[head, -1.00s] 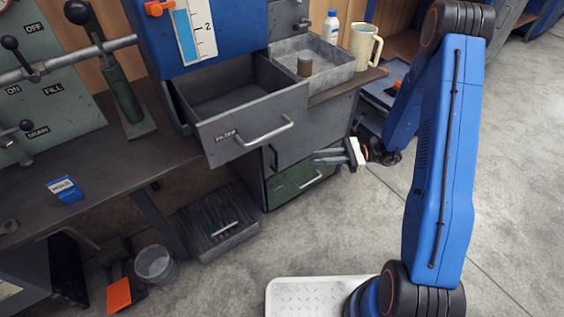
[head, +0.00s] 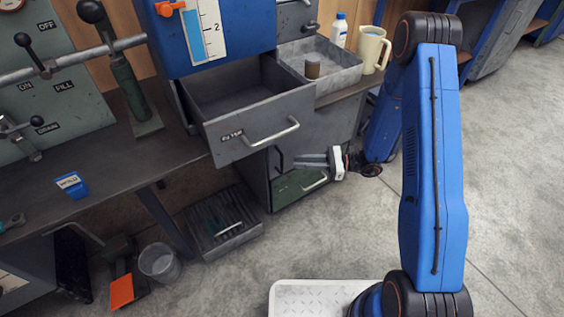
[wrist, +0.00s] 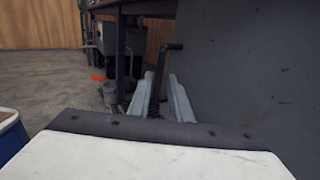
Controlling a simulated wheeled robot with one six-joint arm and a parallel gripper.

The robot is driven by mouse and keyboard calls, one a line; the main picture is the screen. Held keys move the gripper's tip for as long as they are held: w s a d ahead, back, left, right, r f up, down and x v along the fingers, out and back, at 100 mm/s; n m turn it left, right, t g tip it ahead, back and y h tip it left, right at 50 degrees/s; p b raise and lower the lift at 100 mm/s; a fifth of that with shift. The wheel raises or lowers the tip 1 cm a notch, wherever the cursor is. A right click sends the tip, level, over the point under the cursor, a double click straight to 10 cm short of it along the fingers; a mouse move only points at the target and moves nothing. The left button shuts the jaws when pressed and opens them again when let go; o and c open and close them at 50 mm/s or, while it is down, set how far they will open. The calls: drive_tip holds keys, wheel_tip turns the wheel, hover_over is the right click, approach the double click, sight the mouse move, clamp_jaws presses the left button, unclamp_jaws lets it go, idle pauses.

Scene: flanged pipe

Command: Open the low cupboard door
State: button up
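The low cupboard door (head: 316,139) is a dark grey panel under the open drawer, and it looks shut. Its thin black handle (head: 279,160) stands upright near the door's left edge. My gripper (head: 300,160) reaches in from the right in front of the door, its pale fingers pointing left with their tips close to the handle. In the wrist view the door (wrist: 245,65) fills the right side. The bent black handle (wrist: 161,72) shows ahead, in line with the gap between my two separated fingers (wrist: 163,95). I cannot tell whether the fingers touch it.
The open grey drawer (head: 262,138) juts out above the door. A green low drawer (head: 299,188) lies below. A ridged dark tray (head: 222,232) and a clear bucket (head: 159,262) stand on the floor to the left. The floor (head: 515,180) at right is clear.

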hover_over(282, 173)
drive_tip(key=shift+w, duration=0.35)
clamp_jaws()
